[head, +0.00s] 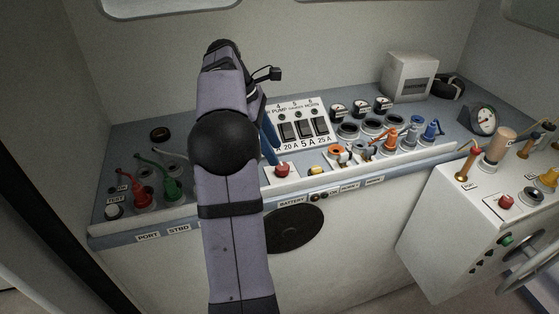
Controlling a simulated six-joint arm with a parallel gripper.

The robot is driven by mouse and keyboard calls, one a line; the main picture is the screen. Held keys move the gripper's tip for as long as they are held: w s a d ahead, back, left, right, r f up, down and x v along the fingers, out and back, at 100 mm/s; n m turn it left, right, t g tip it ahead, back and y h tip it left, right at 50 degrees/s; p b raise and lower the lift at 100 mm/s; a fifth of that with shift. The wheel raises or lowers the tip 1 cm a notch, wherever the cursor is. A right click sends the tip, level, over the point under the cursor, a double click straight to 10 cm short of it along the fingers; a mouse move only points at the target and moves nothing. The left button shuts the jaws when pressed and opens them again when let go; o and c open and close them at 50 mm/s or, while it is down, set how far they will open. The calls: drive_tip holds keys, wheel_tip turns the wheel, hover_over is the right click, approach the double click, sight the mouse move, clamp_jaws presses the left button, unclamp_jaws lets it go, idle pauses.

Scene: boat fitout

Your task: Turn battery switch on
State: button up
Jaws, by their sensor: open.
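The red battery switch knob (283,170) sits on a white plate on the grey-blue console, above the "BATTERY" label (291,203) on the front edge. My gripper (272,158) shows only as a narrow blue finger pointing down at the right side of my arm. Its tip is just left of and above the red knob in the picture. I cannot tell whether it touches the knob. The rest of my gripper is hidden behind my arm. No held thing shows.
A white breaker panel (303,105) stands behind the knob. A white side console (440,225) stands at the right.

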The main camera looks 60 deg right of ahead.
sight(282, 166)
drive_tip(key=shift+p+x, duration=0.5)
drive_tip(key=shift+x, duration=2.2)
drive_tip(key=c, duration=1.1)
